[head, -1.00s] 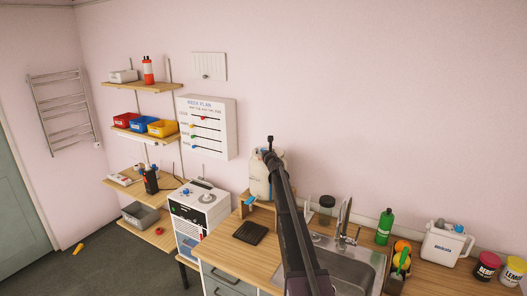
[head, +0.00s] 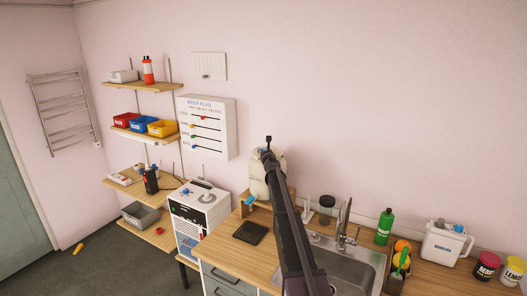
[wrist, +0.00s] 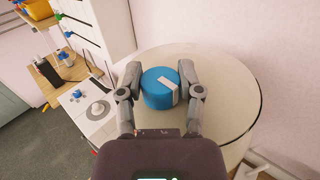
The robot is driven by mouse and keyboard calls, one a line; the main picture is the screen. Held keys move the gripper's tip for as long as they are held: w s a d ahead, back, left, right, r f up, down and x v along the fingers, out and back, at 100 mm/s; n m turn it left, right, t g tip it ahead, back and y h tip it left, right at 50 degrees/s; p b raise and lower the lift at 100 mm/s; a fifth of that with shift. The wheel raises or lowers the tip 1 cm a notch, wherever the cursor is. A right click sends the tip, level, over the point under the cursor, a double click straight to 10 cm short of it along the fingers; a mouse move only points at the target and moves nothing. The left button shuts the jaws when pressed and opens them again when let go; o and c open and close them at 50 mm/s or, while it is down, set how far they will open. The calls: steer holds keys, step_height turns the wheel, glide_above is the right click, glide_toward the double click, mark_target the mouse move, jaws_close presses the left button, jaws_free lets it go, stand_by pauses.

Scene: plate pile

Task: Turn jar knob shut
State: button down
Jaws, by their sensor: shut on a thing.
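The jar is a large cream container (head: 258,187), partly hidden behind my arm in the head view. Its round cream top (wrist: 230,95) fills the middle of the wrist view. A blue round knob (wrist: 155,97) with a pale bar across its right side sits on this top. My gripper (wrist: 160,70) has one finger on each side of the knob and is shut on it. The head view does not show the knob or the fingers clearly, as my arm covers them.
The jar stands on a small wooden stand on the counter, left of the sink (head: 350,266). A white appliance (head: 198,215) is to its left. A dark jar (head: 327,205), a tap (head: 344,228) and a green bottle (head: 384,228) are to the right. The wall is close behind.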

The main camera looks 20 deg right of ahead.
steer(key=m+g+h, duration=0.1)
steer(key=m+h, duration=0.1)
steer(key=h, duration=0.1)
steer(key=m+g+h, duration=0.1)
steer(key=m+h, duration=0.1)
steer(key=h, duration=0.1)
steer(key=shift+w+m+g+h, duration=0.2)
steer(key=shift+m+g+h, duration=0.1)
steer(key=shift+g, duration=0.1)
steer(key=m+g+h, duration=0.4)
steer(key=g, duration=0.1)
steer(key=shift+w+h, duration=0.1)
steer(key=shift+h, duration=0.2)
steer(key=m+g+h, duration=0.1)
steer(key=m+g, duration=0.1)
steer(key=g, duration=0.1)
steer(key=m+g+h, duration=0.1)
steer(key=m+g, duration=0.2)
steer(key=shift+g+h, duration=0.3)
steer(key=shift+h, duration=0.1)
steer(key=m+g, duration=0.2)
steer(key=g, duration=0.2)
steer(key=shift+m, duration=0.3)
steer(key=shift+s+m+g, duration=0.2)
steer(key=shift+m+g, duration=0.2)
steer(key=shift+g, duration=0.3)
steer(key=shift+s, duration=0.1)
steer(key=shift+c, duration=1.3)
jaws_free()
steer(key=shift+d, duration=0.15)
